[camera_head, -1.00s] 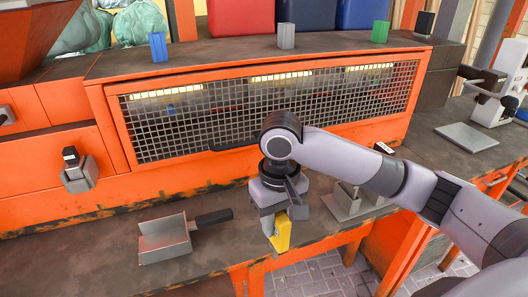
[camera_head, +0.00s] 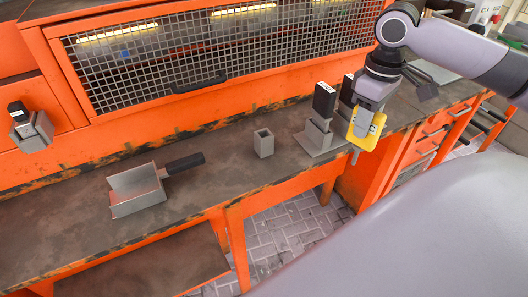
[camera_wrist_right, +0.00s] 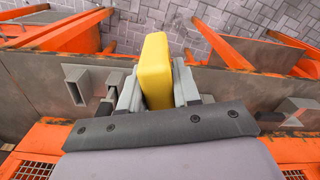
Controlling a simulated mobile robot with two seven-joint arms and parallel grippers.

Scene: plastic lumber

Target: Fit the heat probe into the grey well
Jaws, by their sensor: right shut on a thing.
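The heat probe is a yellow block-shaped body (camera_head: 368,131) with a short grey tip pointing down. My right gripper (camera_head: 366,115) is shut on it and holds it up at the right, in front of a grey stand. The yellow body also shows between the fingers in the right wrist view (camera_wrist_right: 156,70). The grey well (camera_head: 263,143) is a small square upright tube with an open top. It stands on the bench to the left of the stand, apart from the probe. My left gripper is not in view.
The grey stand with black-topped parts (camera_head: 322,135) is on the bench, close behind the probe in the picture. A grey scoop with a black handle (camera_head: 138,190) lies at the left. An orange frame with wire mesh (camera_head: 180,60) backs the bench. Bare bench lies between scoop and well.

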